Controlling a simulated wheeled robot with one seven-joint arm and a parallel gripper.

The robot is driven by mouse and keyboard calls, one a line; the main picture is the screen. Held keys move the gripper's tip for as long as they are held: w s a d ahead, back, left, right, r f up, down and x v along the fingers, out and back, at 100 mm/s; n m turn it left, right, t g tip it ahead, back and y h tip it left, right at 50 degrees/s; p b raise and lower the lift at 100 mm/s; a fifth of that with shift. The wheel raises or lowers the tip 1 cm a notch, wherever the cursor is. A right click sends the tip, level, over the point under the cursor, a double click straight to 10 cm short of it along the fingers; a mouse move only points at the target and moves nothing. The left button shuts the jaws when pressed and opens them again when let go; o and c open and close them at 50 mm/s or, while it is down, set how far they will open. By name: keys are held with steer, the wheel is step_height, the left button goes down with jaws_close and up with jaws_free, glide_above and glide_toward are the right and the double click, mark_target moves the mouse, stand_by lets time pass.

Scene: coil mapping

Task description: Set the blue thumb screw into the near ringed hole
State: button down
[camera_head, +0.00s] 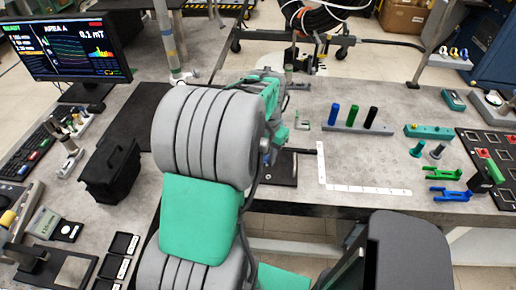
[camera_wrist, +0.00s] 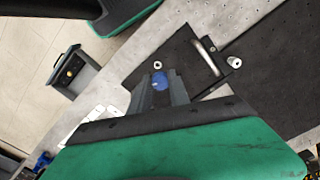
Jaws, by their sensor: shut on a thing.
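The blue thumb screw (camera_wrist: 160,81) shows in the wrist view between the fingers of my gripper (camera_wrist: 163,90), which is shut on it. Just past the screw, a pale ringed hole (camera_wrist: 157,65) sits on a dark plate (camera_wrist: 150,52). A second pale ring (camera_wrist: 235,62) lies to the right, by the end of a metal handle. The screw appears over the plate, apart from the rings in the picture; its height and lower end are hidden. In the head view my arm covers the gripper and screw; part of the dark plate (camera_head: 284,174) shows beside it.
A white L-shaped ruler (camera_head: 350,188) lies right of the plate. Beyond it stand a rack with blue, green and black posts (camera_head: 352,117) and a teal block (camera_head: 428,131). A black case (camera_head: 112,172) stands on the left. Bench surface around the ruler is mostly clear.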

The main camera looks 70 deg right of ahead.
mark_target(268, 178)
steer(key=shift+s, duration=0.3)
steer(key=shift+s+f+b, duration=0.1)
steer(key=shift+f+b, duration=0.65)
steer(key=shift+f, duration=0.15)
steer(key=shift+f+b, duration=0.65)
steer(key=shift+f, duration=0.2)
steer(key=shift+d+r, duration=0.1)
steer(key=shift+f+b, duration=0.45)
steer(key=shift+f, duration=0.7)
steer(key=shift+f+b, duration=0.65)
steer(key=shift+f, duration=0.4)
